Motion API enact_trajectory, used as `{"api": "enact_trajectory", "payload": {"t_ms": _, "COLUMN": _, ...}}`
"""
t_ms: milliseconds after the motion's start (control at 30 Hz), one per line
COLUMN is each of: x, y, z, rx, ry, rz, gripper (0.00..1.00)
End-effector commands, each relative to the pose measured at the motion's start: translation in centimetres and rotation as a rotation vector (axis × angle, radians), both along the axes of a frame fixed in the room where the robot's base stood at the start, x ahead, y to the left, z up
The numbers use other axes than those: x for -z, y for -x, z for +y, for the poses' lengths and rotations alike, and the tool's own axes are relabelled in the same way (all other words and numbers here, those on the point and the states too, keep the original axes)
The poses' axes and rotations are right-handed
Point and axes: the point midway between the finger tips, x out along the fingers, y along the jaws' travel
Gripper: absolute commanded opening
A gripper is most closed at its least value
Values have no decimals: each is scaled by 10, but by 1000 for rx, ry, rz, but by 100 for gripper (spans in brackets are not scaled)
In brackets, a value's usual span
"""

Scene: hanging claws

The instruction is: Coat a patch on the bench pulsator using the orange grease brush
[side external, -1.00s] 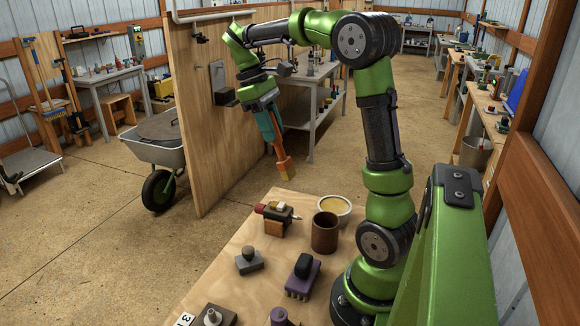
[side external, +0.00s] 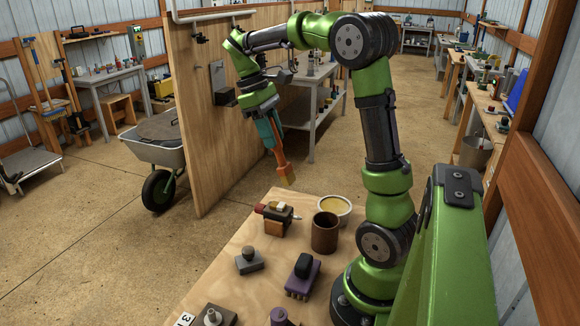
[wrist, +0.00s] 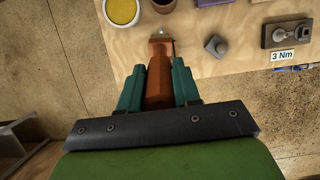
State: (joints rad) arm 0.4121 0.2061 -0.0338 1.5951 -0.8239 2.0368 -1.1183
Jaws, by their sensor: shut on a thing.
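The orange grease brush (side external: 280,156) hangs from my gripper (side external: 272,139), with its pale yellow bristles tilted down. My gripper's teal fingers are shut on its handle; in the wrist view the brush (wrist: 158,88) lies between them (wrist: 157,68). The bristles are in the air, close to the bench's far edge in the side view, with no contact visible. A dark and orange block with a red and white fitting (side external: 277,217) stands on the bench; it may be the pulsator, but I cannot be sure. In the wrist view the brush seems to hide most of it.
A yellow-filled tub (side external: 335,206) and a brown cup (side external: 325,234) stand right of that block. A grey knobbed block (side external: 249,261), a purple block with a black top (side external: 302,277) and a plate marked 3 Nm (wrist: 291,32) are on the bench (side external: 225,285). A wooden partition (side external: 205,150) stands behind.

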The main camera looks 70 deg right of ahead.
Motion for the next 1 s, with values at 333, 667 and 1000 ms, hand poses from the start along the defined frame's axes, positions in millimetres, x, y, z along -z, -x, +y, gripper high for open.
{"api": "enact_trajectory", "payload": {"t_ms": 333, "x": 32, "y": 0, "z": 0, "rx": 0, "ry": 0, "rz": 2, "gripper": 2}}
{"api": "enact_trajectory", "payload": {"t_ms": 667, "x": 63, "y": 0, "z": 0, "rx": -1, "ry": -1, "rz": 3, "gripper": 2}}
{"api": "enact_trajectory", "payload": {"t_ms": 1000, "x": 76, "y": -29, "z": 0, "rx": -1, "ry": 1, "rz": 0, "gripper": 2}}
